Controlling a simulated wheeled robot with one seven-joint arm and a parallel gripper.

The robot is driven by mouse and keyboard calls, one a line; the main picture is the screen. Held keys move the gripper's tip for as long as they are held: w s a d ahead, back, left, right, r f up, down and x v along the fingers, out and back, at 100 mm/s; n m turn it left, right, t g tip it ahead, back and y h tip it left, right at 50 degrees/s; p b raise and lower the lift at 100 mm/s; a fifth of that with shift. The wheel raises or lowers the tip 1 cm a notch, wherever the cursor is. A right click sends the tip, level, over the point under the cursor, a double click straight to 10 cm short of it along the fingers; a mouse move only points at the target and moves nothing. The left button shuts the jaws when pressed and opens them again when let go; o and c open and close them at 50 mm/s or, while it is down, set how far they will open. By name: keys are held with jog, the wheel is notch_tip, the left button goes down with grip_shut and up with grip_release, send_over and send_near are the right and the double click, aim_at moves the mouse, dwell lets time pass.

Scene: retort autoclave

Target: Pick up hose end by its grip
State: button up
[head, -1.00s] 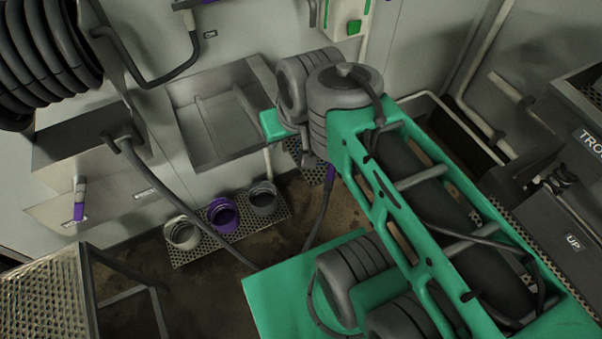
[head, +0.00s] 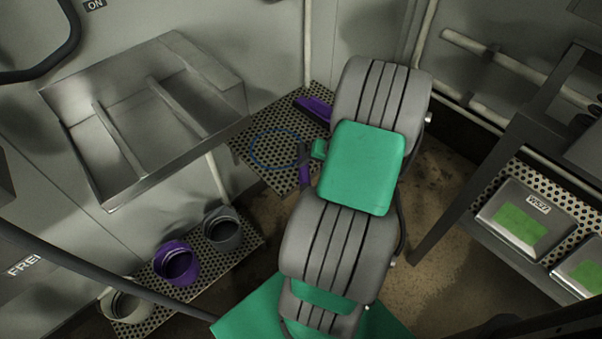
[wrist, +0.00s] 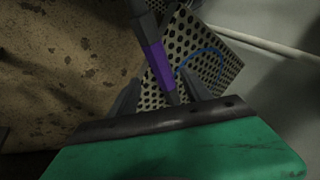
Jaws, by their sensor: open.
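In the wrist view, the hose end with its purple grip (wrist: 154,62) and dark ends slants down between my gripper's two dark fingers (wrist: 160,85). The fingers are apart, with a gap showing on each side of the hose end; I cannot tell how deep it sits between them. In the head view, a purple piece that looks like this grip (head: 304,179) shows just below the dark fingers of my gripper (head: 303,153). My green and grey wrist hides the rest of the hose.
A perforated shelf (head: 265,175) carries a thin blue ring (head: 252,152) and a purple piece (head: 315,107). A metal sink-like tray (head: 150,115) is at left. Purple (head: 177,262) and grey (head: 222,232) cups stand below it. A rack with metal boxes (head: 520,220) stands at right.

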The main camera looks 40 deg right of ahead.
aim_at(306, 170)
jog(key=x, duration=0.5)
jog(key=shift+w+a+b, duration=0.1)
jog(key=shift+a+b, duration=0.1)
jog(key=shift+b, duration=0.15)
jog(key=shift+c, duration=0.4)
grip_shut()
